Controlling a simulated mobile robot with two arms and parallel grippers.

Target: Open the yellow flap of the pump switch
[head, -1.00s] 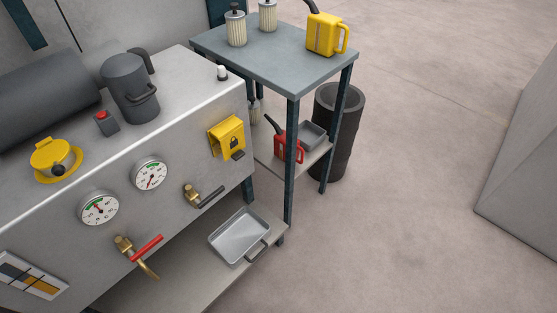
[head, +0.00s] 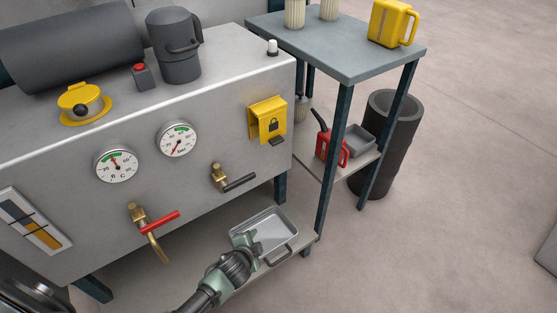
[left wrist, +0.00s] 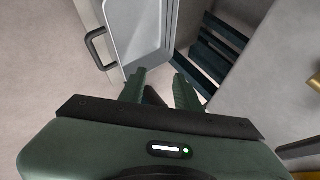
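The yellow flap (head: 267,122) with a padlock symbol is on the upper right of the grey machine's front panel, in the head view. It hangs down over the front, with a small dark tab at its lower edge; any switch behind it is hidden. My left gripper (head: 262,246) is below the flap, in front of the metal tray, clear of the flap. In the left wrist view my left gripper (left wrist: 160,88) has its two fingers apart with nothing held between them. My right gripper is not in view.
The metal tray (head: 284,219) lies on the low shelf behind my left gripper. A black-handled valve (head: 222,180) and a red-handled valve (head: 160,222) stick out from the panel. Two gauges sit above them. A side table (head: 345,52) stands right of the machine; open floor lies beyond.

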